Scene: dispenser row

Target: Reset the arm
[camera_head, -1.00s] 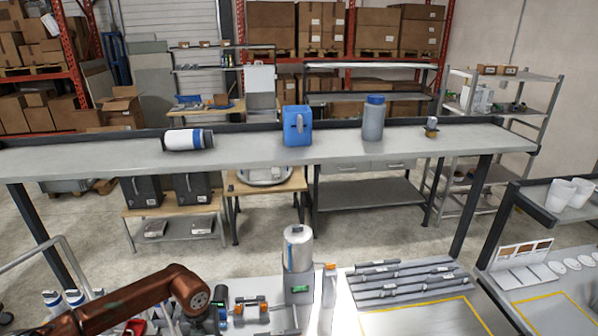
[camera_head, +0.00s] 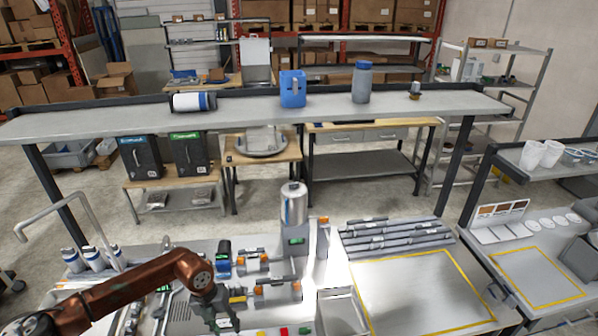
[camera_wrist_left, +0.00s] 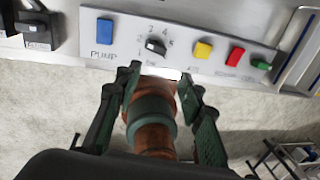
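My left arm is copper-coloured and reaches in from the left in the head view. Its dark green gripper (camera_head: 222,322) hangs over the near counter, close to the bottom edge. In the left wrist view the two fingers (camera_wrist_left: 160,78) are spread apart, and I see nothing gripped. A copper link with a dark ring, which looks like part of my own body, shows between and below them. Beyond the fingertips is a control panel (camera_wrist_left: 125,52) with a blue PUMP button (camera_wrist_left: 104,31), a numbered knob (camera_wrist_left: 156,46), and yellow, red and green buttons. My right gripper is out of view.
A silver cylinder dispenser (camera_head: 294,204) stands behind the gripper on the counter. A curved pipe (camera_head: 62,205) and several white bottles are at the left. A yellow-outlined area (camera_head: 420,290) at the right is bare. A long raised shelf (camera_head: 250,113) crosses behind.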

